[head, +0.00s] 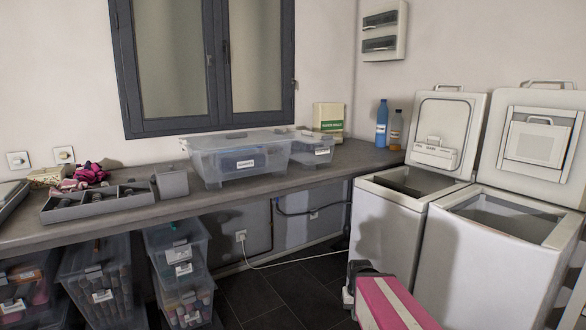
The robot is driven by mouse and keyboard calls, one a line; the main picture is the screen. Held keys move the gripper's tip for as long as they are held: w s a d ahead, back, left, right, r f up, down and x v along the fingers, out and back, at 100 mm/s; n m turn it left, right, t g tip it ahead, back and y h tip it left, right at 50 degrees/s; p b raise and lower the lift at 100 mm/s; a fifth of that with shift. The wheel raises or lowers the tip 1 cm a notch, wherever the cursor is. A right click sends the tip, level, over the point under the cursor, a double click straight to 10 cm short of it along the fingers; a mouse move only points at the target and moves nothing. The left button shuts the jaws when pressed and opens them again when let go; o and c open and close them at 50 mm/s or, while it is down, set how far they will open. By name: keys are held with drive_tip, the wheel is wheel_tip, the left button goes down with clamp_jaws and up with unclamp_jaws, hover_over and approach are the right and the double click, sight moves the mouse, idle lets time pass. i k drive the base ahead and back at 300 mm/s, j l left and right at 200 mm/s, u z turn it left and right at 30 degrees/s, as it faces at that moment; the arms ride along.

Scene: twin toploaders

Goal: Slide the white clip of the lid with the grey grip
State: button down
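Two white top-loading machines stand side by side at the right in the head view, both with lids raised. The left lid (462,112) has a pale bar grip (449,87) on its top edge and a white clip-like fitting (435,153) low on its inner face. The right lid (491,150) has a bar grip (549,84) on top and a raised white panel (537,143) on its inner face. Which grip is grey is hard to tell at this size.
A grey worktop (330,163) runs along the wall, with a clear plastic box (240,160) and a blue bottle (382,124) on it. The left machine (385,225) and right machine (465,250) have open tubs. Dark floor lies free before the worktop.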

sight(183, 141)
drive_tip(key=u, duration=1.3)
drive_tip(key=i+u, duration=0.1)
drive_tip(key=u, duration=0.2)
drive_tip(key=i+j, duration=0.05)
